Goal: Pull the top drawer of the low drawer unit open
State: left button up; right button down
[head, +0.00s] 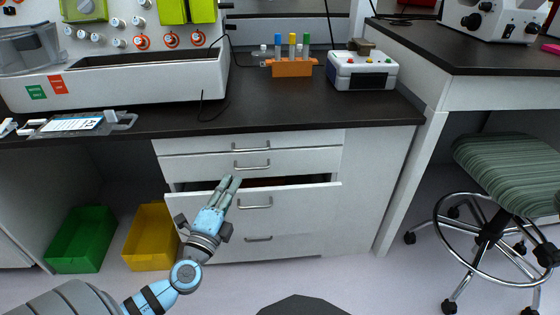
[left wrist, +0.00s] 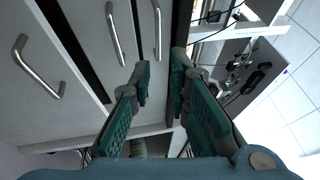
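The white low drawer unit (head: 320,222) stands under the dark bench top. Its top drawer (head: 190,145) is shut, with a metal bar handle (head: 251,147). The top drawer's handle also shows in the left wrist view (left wrist: 157,28), beside the second drawer's handle (left wrist: 115,35). A lower drawer (head: 305,203) stands partly open, with a dark gap above its front. My left gripper (head: 231,181) is in front of the unit, below the upper two handles in the picture. Its fingers (left wrist: 162,88) are apart, with nothing between them; the top handle appears beyond. My right gripper is not in view.
Green (head: 80,240) and yellow (head: 150,237) bins stand on the floor at left. A striped stool (head: 510,170) stands at right. The bench top (head: 270,117) overhangs the drawers and carries an orange tube rack (head: 292,69) and a white box (head: 360,72).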

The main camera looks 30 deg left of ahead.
aim_at(251, 150)
pick_arm(q)
jog(key=x, duration=1.4)
jog(key=shift+f, duration=0.15)
grip_shut()
